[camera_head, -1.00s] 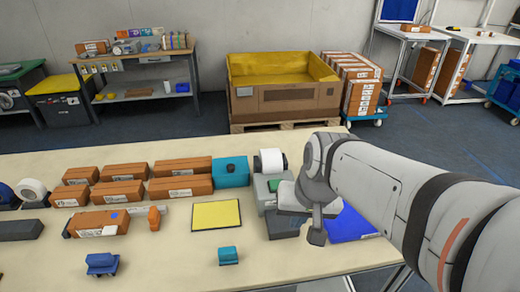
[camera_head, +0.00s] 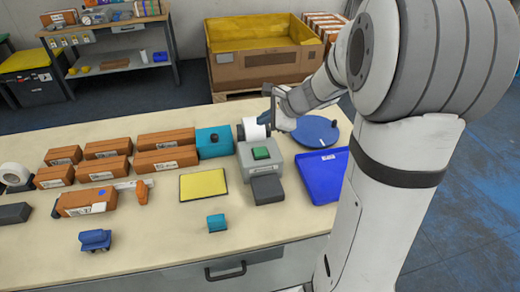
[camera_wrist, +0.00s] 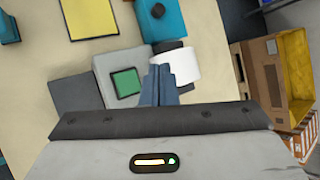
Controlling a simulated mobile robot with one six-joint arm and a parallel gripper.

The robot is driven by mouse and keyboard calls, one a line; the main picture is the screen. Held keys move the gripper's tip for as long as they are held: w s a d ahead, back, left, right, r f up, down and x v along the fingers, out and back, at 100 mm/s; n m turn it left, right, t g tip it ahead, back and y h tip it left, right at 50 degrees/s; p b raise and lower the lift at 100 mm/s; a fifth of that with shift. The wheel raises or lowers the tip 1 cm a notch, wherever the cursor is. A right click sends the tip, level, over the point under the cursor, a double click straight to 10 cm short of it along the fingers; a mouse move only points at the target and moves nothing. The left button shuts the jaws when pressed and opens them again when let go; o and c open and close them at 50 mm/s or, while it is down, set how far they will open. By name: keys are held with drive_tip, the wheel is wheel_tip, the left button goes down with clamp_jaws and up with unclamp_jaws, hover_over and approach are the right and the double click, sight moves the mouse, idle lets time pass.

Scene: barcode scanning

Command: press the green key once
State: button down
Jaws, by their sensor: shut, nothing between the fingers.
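The green key (camera_head: 261,153) sits on top of a grey device (camera_head: 246,171) on the table. In the wrist view the green key (camera_wrist: 125,82) shows as a square left of my fingertips, and the grey device (camera_wrist: 103,65) lies around it. My gripper (camera_head: 268,117) is shut and empty, raised near the white roll (camera_head: 251,130) behind the key. In the wrist view my gripper (camera_wrist: 159,72) appears beside the white roll (camera_wrist: 178,68), with the key apart from the fingers. I cannot tell if the fingers touch the roll.
A teal box (camera_head: 213,142) stands left of the roll. A dark grey block (camera_head: 267,189) is in front of the device. A blue tray (camera_head: 322,174) and blue disc (camera_head: 317,133) lie to its right. A yellow pad (camera_head: 203,184) and several brown boxes (camera_head: 167,160) are left.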

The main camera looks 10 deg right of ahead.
sight(264, 153)
drive_tip(key=shift+f, duration=0.1)
wheel_tip(264, 153, down, 9)
drive_tip(key=b, duration=0.7)
drive_tip(key=shift+b, duration=0.3)
idle(1.5)
drive_tip(key=shift+f+b, duration=0.25)
drive_tip(key=shift+b, duration=0.2)
drive_tip(key=shift+f+b, duration=0.65)
idle(0.6)
drive_tip(key=shift+r, duration=0.15)
idle(0.3)
drive_tip(key=shift+r+p, duration=0.8)
drive_tip(key=shift+r, duration=0.1)
drive_tip(key=shift+r+p, duration=2)
drive_tip(key=shift+r, duration=0.55)
